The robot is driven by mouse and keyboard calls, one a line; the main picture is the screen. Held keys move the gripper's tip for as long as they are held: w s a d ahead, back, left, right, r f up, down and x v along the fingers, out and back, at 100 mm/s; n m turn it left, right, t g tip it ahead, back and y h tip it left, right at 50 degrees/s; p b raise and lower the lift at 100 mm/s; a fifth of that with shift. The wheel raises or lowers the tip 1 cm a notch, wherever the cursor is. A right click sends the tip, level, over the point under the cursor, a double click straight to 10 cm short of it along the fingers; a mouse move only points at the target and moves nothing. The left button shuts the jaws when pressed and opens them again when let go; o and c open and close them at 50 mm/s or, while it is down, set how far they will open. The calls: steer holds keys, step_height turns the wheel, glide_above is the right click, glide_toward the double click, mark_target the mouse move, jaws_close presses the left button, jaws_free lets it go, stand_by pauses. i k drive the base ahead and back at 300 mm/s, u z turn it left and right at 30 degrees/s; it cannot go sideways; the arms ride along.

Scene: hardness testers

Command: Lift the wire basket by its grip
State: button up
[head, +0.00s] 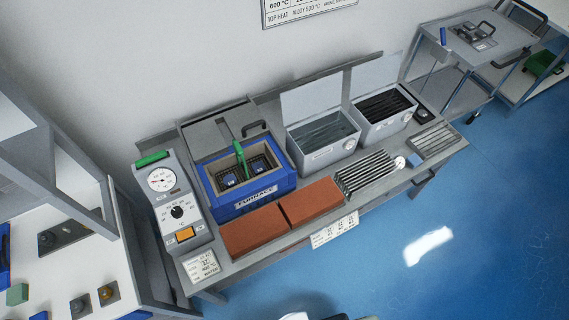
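The wire basket (262,162) sits inside the open blue furnace box (273,187), labelled "FURNACE", on the grey bench. It is a dark mesh basket with small dark pieces in it. Its green grip (239,160) stands upright above the basket, and nothing is holding it. The basket's lower part is hidden by the furnace walls. My gripper is not in view. Only a small white and dark part shows at the bottom edge, and I cannot tell what it is.
Red-brown bricks (312,203) lie in front of the furnace. A control box (166,190) with a gauge stands left. Two grey tanks (323,143) with raised lids and a rod rack (364,174) are right. The blue floor (440,215) at right is clear.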

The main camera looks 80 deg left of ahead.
mark_target(239, 151)
steer(key=z, duration=0.05)
steer(key=i, duration=0.55)
steer(key=u, duration=3.6)
steer(key=i, duration=1.05)
steer(key=u, duration=1.25)
steer(key=k, duration=1.25)
steer(key=u, duration=0.05)
